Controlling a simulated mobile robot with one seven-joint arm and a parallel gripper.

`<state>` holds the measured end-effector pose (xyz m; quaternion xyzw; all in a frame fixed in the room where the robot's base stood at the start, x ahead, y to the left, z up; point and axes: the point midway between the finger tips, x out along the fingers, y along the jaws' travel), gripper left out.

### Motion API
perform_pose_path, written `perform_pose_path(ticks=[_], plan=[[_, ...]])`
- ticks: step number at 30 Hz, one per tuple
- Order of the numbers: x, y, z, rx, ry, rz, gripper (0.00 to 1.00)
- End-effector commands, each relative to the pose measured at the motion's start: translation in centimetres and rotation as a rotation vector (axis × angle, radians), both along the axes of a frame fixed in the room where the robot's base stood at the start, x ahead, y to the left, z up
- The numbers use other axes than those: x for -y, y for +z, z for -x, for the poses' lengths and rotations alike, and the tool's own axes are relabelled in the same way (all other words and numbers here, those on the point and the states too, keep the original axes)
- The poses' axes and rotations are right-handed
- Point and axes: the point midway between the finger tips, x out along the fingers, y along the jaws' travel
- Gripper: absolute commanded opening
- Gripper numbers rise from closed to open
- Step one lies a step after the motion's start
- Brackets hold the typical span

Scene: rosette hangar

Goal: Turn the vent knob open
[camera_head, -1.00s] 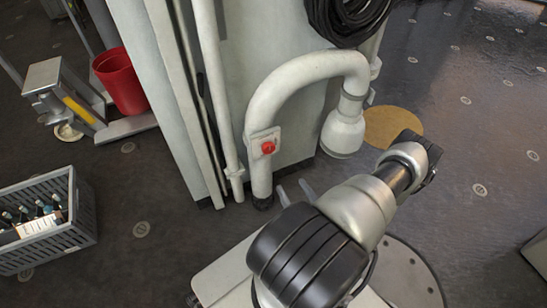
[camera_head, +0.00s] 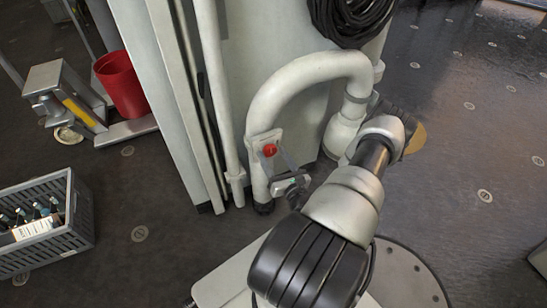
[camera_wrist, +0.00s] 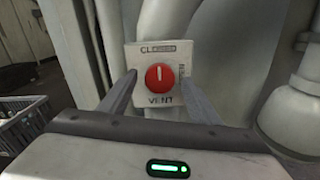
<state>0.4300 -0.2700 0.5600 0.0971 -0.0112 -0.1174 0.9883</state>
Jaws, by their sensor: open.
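The vent knob (camera_wrist: 159,77) is red and round with a white line pointing up, on a light plate (camera_wrist: 142,58) fixed to a pale pipe. The plate reads "CL…" at the top, partly blurred, and "VENT" below. Lettering on its right side is partly hidden by a finger. In the head view the knob (camera_head: 270,150) shows just beyond my gripper (camera_head: 274,160). My gripper is open, one finger on each side of the knob in the wrist view, with gaps between fingers and knob. Whether the tips touch the plate I cannot tell.
The thick curved pipe (camera_head: 300,72) arches right of the plate, and a thin vertical pipe (camera_head: 219,85) runs left of it. A black cable coil (camera_head: 350,18) hangs above. A grey crate with bottles (camera_head: 78,215) and a red bucket (camera_head: 123,84) stand left.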

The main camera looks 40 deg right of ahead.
Motion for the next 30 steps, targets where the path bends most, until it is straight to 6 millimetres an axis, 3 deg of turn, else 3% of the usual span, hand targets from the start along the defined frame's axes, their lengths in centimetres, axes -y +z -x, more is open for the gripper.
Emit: perform_pose_path(ticks=[7,15,30], plan=[[0.01,0.02,-0.08,0.000,0.000,0.000,0.57],[0.00,0.01,-0.05,0.000,0.000,0.000,0.16],[0.02,0.04,0.00,0.037,-0.001,-0.151,0.16]])
